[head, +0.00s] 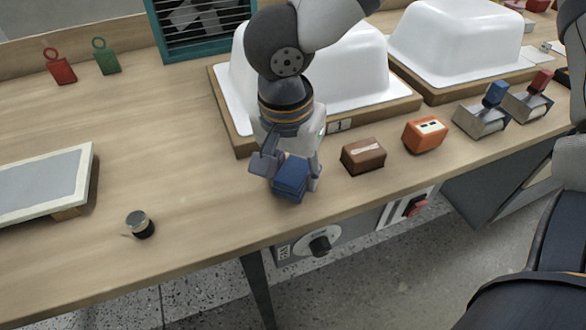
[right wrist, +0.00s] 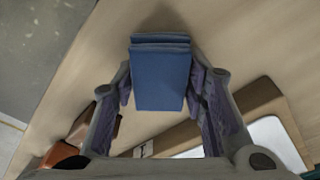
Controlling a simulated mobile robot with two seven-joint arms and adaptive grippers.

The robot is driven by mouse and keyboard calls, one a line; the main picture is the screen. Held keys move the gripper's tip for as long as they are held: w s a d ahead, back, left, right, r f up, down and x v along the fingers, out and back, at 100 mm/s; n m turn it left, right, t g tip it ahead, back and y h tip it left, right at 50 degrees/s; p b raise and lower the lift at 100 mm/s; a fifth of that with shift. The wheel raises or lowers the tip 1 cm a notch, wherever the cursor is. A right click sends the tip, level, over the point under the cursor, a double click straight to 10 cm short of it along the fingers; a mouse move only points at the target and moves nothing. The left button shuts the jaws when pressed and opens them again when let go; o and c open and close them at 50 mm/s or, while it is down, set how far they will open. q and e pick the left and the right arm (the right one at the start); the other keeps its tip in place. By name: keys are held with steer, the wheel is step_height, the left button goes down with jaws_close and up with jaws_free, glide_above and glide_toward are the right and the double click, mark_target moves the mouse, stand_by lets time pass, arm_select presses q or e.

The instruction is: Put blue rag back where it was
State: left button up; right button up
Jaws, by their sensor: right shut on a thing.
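The blue rag (head: 291,178) is a folded, block-like blue cloth. It also shows in the right wrist view (right wrist: 161,78), between the two fingers. My right gripper (head: 287,170) is shut on it, with a finger on each side. The rag is over the wooden bench (head: 190,180), in front of the left white shell's base and left of a brown block. I cannot tell whether it touches the bench top. My left gripper is not in view.
Two white tub shells (head: 360,65) (head: 462,40) stand on wooden bases behind. A brown block (head: 363,156), an orange block (head: 425,134) and metal holders (head: 482,121) line the right front. A small round knob (head: 140,225) and framed panel (head: 40,185) are left. Bench between them is clear.

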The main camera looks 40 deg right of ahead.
mark_target(289, 177)
steer(key=shift+f, duration=0.1)
steer(key=o, duration=1.3)
steer(key=shift+f, duration=0.15)
arm_select(q)
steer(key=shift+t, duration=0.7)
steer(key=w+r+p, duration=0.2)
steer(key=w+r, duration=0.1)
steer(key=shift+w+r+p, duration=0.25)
steer(key=shift+p, duration=0.15)
arm_select(e)
steer(key=r, duration=0.4)
steer(key=a+r, duration=0.1)
steer(key=r, duration=0.7)
steer(key=shift+s+a+r, duration=0.25)
steer(key=shift+s+r, duration=0.05)
steer(key=shift+s, duration=0.05)
